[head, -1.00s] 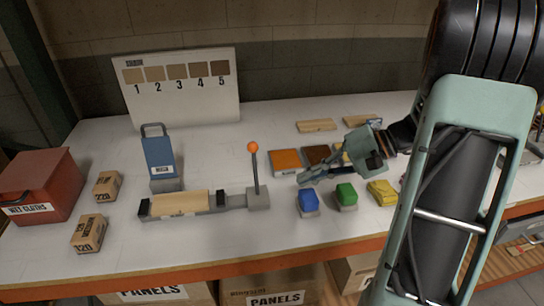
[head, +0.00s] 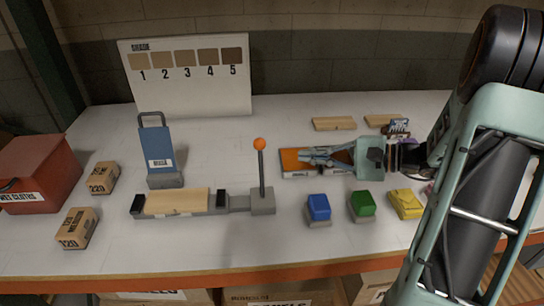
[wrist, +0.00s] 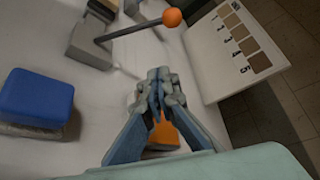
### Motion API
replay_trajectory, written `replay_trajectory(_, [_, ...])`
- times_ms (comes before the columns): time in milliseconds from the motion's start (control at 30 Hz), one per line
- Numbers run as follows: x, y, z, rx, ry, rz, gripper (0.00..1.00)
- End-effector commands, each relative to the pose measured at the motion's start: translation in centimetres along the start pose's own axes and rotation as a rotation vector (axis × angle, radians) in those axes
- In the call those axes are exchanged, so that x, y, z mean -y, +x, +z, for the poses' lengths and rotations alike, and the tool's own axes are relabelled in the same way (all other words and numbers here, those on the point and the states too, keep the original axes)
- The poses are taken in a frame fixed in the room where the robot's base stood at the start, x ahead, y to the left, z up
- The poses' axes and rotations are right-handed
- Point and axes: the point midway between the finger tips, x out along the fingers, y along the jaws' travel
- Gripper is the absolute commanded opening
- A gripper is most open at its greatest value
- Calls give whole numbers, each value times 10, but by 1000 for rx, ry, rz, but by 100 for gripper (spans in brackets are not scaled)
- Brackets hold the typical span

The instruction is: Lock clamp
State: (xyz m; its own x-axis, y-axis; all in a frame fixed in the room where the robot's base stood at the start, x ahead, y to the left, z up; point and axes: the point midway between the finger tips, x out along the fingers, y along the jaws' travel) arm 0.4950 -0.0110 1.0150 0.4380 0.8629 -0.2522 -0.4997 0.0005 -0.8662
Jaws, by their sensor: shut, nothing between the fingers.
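The clamp (head: 226,203) lies on the white table with a pale wood panel (head: 177,201) between its two dark jaws. Its lever (head: 261,172) stands upright from the grey block at the right end, topped by an orange ball (head: 260,144). In the wrist view the orange ball (wrist: 172,18) and the lever show at the top, beyond the fingers. My gripper (head: 304,155) is shut and empty, to the right of the lever and apart from it, over the orange-brown panel. It also shows in the wrist view (wrist: 159,78).
Blue (head: 318,207), green (head: 362,204) and yellow (head: 405,203) blocks stand at the front right. A blue tool (head: 158,150) stands behind the clamp. The shade board (head: 190,80) is at the back. Cartons (head: 77,228) and a red bin (head: 38,172) are at left.

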Motion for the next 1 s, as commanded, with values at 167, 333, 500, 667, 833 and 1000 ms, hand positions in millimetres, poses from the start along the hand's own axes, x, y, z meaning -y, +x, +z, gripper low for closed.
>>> replay_trajectory(167, [0,7,0,2,-1,2,0])
replay_trajectory(333, [0,33,2,5,-2,3,0])
replay_trajectory(500, [0,70,2,5,-1,3,0])
replay_trajectory(667, [0,103,2,4,-1,3,0])
replay_trajectory(833, [2,91,25,-1,-3,1,0])
replay_trajectory(1000, [1,87,36,0,-2,1,0])
